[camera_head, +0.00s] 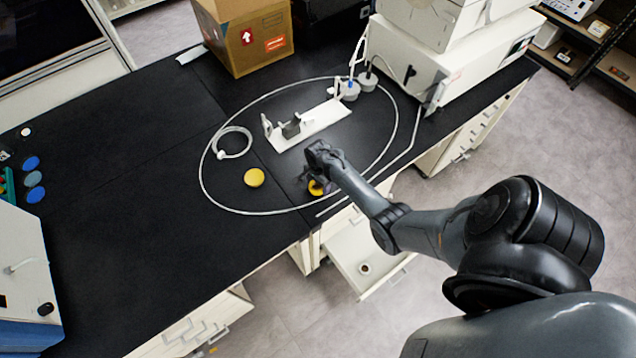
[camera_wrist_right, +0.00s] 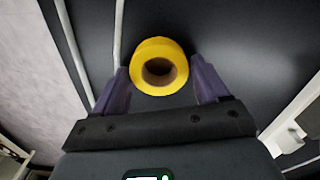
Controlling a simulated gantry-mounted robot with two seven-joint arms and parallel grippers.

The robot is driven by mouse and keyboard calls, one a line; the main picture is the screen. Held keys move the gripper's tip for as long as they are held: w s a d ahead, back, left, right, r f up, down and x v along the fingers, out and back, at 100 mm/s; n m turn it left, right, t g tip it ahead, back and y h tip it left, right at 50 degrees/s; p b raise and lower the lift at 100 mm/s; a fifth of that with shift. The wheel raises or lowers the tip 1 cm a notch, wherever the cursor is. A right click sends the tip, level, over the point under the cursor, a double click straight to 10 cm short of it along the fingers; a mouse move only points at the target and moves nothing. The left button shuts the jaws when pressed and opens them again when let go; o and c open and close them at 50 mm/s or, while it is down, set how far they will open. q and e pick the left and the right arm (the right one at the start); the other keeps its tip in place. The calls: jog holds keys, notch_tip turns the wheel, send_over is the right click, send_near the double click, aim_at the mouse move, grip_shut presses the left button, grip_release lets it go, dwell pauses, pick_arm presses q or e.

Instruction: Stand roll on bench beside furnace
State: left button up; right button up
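A yellow roll (camera_head: 316,187) is on the black bench (camera_head: 130,130) near its front edge, partly hidden by my right gripper in the head view. The right wrist view shows the roll (camera_wrist_right: 144,79) with its dark open core facing the camera. My right gripper (camera_head: 312,177) is open, its purple fingers on either side of the roll with a small gap each side; they also show in the wrist view (camera_wrist_right: 160,66). My left gripper is not in view. White box-shaped equipment (camera_head: 440,62) stands at the back right; I cannot tell whether it is the furnace.
A yellow round piece (camera_head: 254,177) lies left of my gripper. A large loop of white tubing (camera_head: 203,186) surrounds this area. A white stand (camera_head: 322,118) is behind the gripper. A cardboard box (camera_head: 255,55) stands at the back. A drawer (camera_head: 352,245) is open below. The left bench is mostly clear.

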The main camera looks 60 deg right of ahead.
jog(key=shift+o, duration=1.2)
jog(key=shift+r, duration=0.1)
jog(key=shift+r, duration=0.25)
notch_tip(320, 180, up, 10)
jog(key=p, duration=0.2)
jog(key=s+a+r+n+t, duration=0.1)
jog(key=s+a+r+n, duration=0.3)
jog(key=a+n, duration=0.3)
jog(key=s+a+r+n+t, duration=0.1)
jog(key=s+a+r+n, duration=0.4)
jog(key=a+n, duration=0.3)
jog(key=s+a+r+n+t, duration=0.1)
jog(key=s+a+r+n, duration=0.4)
jog(key=a, duration=0.8)
jog(key=shift+s+a+n+t, duration=0.35)
jog(key=shift+s+n, duration=0.25)
jog(key=shift+n, duration=0.6)
jog(key=shift+r, duration=0.2)
